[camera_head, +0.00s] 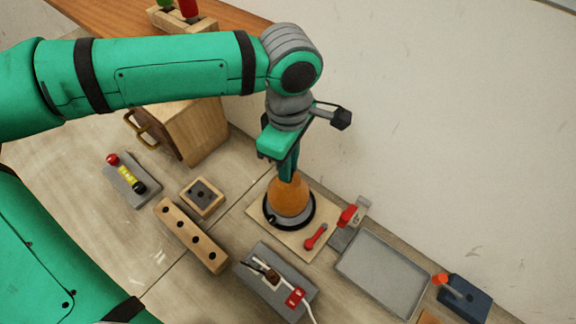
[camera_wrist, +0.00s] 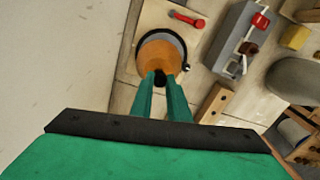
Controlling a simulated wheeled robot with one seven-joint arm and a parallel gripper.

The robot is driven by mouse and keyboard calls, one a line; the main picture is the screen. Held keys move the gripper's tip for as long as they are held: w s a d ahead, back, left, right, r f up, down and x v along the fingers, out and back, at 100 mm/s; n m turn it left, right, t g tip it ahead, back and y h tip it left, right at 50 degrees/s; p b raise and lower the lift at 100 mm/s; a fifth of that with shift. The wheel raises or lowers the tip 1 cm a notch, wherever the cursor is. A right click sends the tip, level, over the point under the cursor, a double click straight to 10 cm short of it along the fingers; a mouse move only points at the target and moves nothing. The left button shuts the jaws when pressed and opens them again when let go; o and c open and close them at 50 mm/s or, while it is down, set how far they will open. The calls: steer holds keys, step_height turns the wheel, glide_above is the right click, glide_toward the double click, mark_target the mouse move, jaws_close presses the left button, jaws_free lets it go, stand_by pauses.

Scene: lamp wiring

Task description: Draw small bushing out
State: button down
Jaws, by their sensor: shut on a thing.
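The orange cone-shaped lamp body (camera_head: 290,196) stands upright in a black ring on a light wooden board (camera_head: 262,228). My gripper (camera_head: 289,176) points down at the top of the cone. In the wrist view, my gripper (camera_wrist: 160,82) has its two green fingertips closed on a small black piece, which looks like the small bushing (camera_wrist: 160,77), at the cone's top. In that view the orange lamp body (camera_wrist: 160,54) shows just beyond the fingertips. How deep the bushing sits is hidden.
A red lever (camera_head: 316,237) lies on the board. Around it are a wooden block with holes (camera_head: 191,236), a small square block (camera_head: 203,196), a grey wiring block (camera_head: 262,291), an empty grey tray (camera_head: 383,272) and a dark blue block (camera_head: 464,298). A wooden cabinet (camera_head: 195,130) stands behind left.

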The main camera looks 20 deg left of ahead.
steer(key=shift+r, duration=1.35)
